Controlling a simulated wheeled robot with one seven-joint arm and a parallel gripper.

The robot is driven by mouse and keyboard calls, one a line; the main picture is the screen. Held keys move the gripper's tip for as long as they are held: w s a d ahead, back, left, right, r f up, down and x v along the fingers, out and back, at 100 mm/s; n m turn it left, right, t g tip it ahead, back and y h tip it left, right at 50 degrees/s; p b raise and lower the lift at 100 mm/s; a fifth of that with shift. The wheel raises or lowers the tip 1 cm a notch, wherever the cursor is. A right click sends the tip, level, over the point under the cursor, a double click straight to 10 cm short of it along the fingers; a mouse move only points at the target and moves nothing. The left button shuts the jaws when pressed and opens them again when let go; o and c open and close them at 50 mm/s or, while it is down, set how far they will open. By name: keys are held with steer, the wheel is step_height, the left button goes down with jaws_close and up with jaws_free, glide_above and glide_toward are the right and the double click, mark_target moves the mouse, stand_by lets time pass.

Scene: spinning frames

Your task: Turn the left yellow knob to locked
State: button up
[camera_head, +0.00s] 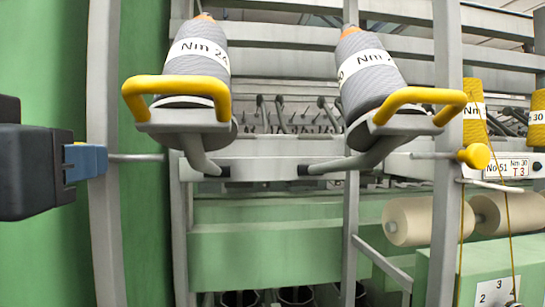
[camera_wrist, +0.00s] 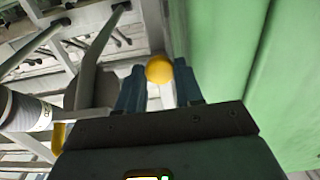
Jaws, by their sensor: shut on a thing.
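The left yellow knob (camera_wrist: 160,69) shows as a round yellow shape between the two blue fingers of my gripper (camera_wrist: 159,88) in the wrist view. My gripper is shut on it. In the head view my gripper (camera_head: 86,160) reaches in from the left edge. Its blue fingers hide the knob there, and only the thin grey rod (camera_head: 138,157) shows, running right from the fingers past the left post. I cannot tell the knob's turned angle.
Two grey yarn cones (camera_head: 199,62) (camera_head: 370,75) sit on holders with yellow handles (camera_head: 178,84) (camera_head: 424,97) to the right of my gripper. A grey post (camera_head: 103,220) stands close by. Another yellow knob (camera_head: 475,156) is at the right. A green wall (camera_head: 40,60) is at the left.

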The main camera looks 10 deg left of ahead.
steer(key=shift+f, duration=0.1)
steer(key=o, duration=1)
